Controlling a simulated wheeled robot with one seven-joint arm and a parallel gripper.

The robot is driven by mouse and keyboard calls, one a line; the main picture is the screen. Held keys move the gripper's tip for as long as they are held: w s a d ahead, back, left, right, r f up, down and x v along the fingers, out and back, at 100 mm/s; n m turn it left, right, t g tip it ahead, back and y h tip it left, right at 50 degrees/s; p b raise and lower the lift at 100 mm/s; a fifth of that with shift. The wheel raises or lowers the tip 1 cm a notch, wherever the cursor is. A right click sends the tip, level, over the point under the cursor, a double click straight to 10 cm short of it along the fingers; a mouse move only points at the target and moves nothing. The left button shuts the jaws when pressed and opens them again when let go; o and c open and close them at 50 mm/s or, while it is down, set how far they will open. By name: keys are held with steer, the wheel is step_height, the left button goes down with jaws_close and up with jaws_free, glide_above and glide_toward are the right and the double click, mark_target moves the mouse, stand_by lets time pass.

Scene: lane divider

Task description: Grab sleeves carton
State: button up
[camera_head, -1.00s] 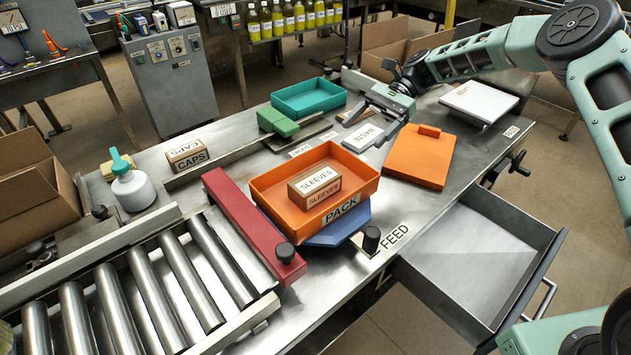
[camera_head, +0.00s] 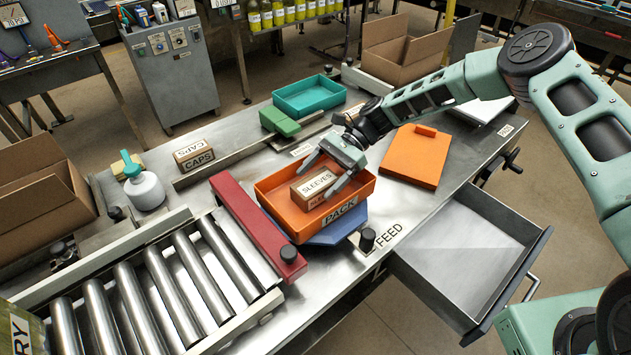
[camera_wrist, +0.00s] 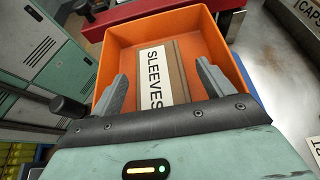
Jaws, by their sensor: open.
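The sleeves carton (camera_head: 312,184) is a brown box with a white SLEEVES label on top. It sits inside the orange PACK tray (camera_head: 360,187). My gripper (camera_head: 325,178) is open above the tray, with its fingers close to the carton in the head view. In the wrist view the carton (camera_wrist: 178,72) lies ahead, between the lines of the two open fingers (camera_wrist: 163,88). The near end of the carton is hidden by the gripper body in the wrist view. I cannot tell whether the fingers touch the carton.
A red bar (camera_head: 252,222) lies left of the tray, beside the rollers (camera_head: 165,285). A caps carton (camera_head: 194,155) and a green block (camera_head: 279,121) stand behind. An orange lid (camera_head: 412,160) lies to the right. An open drawer (camera_head: 470,250) juts out in front.

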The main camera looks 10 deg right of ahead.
steer(key=shift+s+a+f, duration=0.35)
steer(key=shift+a, duration=0.2)
steer(key=c, duration=1.1)
steer(key=shift+r, duration=0.1)
